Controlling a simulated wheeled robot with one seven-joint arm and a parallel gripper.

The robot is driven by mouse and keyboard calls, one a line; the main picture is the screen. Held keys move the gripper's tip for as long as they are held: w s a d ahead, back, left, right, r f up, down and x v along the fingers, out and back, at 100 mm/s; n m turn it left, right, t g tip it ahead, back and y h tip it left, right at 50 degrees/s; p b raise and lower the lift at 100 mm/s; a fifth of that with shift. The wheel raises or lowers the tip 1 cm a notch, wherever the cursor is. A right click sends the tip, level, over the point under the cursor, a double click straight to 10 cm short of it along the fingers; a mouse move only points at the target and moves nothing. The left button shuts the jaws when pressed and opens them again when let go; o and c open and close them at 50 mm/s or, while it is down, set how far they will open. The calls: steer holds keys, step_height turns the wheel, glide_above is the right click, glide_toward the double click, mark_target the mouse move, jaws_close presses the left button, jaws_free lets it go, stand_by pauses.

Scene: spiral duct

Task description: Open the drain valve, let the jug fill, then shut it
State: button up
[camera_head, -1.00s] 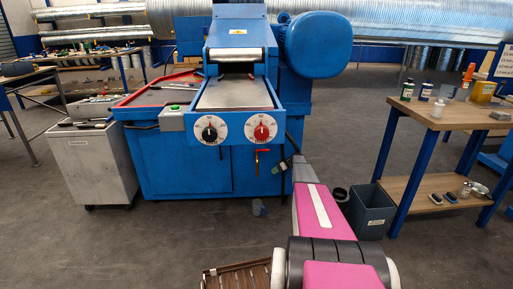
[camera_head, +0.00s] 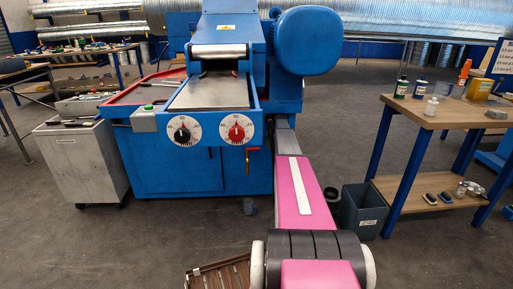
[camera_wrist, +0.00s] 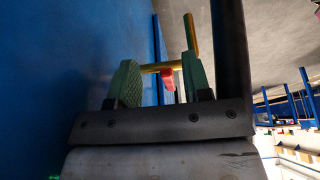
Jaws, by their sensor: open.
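The drain valve is a brass pipe (camera_head: 248,162) with a red lever (camera_head: 253,150), low on the front of the blue machine. In the wrist view the brass pipe (camera_wrist: 192,36) and red lever (camera_wrist: 167,78) appear close up. My gripper (camera_wrist: 160,78) is open, its two green-padded fingers on either side of the red lever. I cannot tell whether either finger touches the lever. In the head view the gripper is hidden. A small grey-blue vessel, probably the jug (camera_head: 249,206), stands on the floor below the valve.
The blue machine (camera_head: 170,165) has two dials above the valve. A dark bin (camera_head: 361,211) stands right of my arm, beside a wooden workbench (camera_head: 455,112). A slatted crate (camera_head: 218,275) lies on the floor in front. A grey cabinet (camera_head: 80,165) stands left.

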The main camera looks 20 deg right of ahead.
steer(key=a, duration=0.2)
steer(key=w+a, duration=0.1)
steer(key=a, duration=0.1)
steer(key=w+a, duration=0.1)
steer(key=a, duration=0.2)
steer(key=shift+a+f, duration=0.2)
steer(key=shift+w+a+f, duration=0.1)
steer(key=shift+f, duration=0.3)
jaws_close()
